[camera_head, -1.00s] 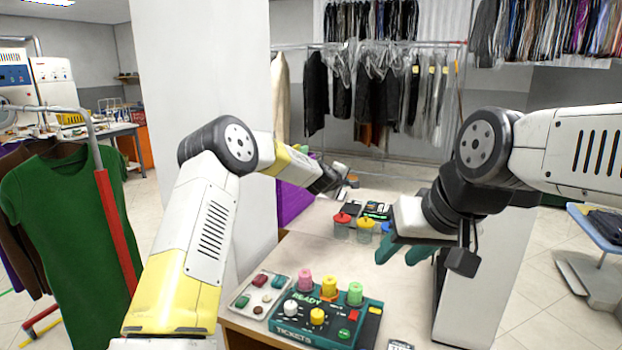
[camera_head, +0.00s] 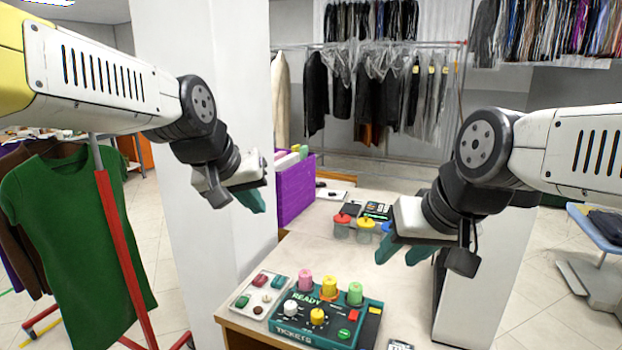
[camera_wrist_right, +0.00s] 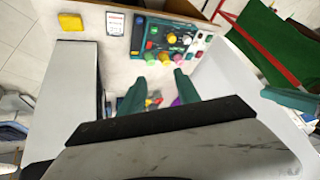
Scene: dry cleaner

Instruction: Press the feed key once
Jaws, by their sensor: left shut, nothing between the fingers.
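The dark green ticket machine (camera_head: 290,335) sits at the near end of the counter, marked TICKETS and with a lit READY display. It carries a white knob (camera_head: 291,307), a yellow knob (camera_head: 317,316), a green key (camera_head: 344,334) and a red key (camera_head: 353,314); the small key labels are too small to read. The machine also shows in the right wrist view (camera_wrist_right: 172,38). My left gripper (camera_head: 254,198) is shut and empty, above and left of the machine. My right gripper (camera_head: 402,252) is open and empty above the counter, apart from the machine.
Pink, yellow and green topped items (camera_head: 329,287) stand along the machine's back edge. A panel with coloured buttons (camera_head: 256,294) lies beside its left. The mid-counter is partly clear.

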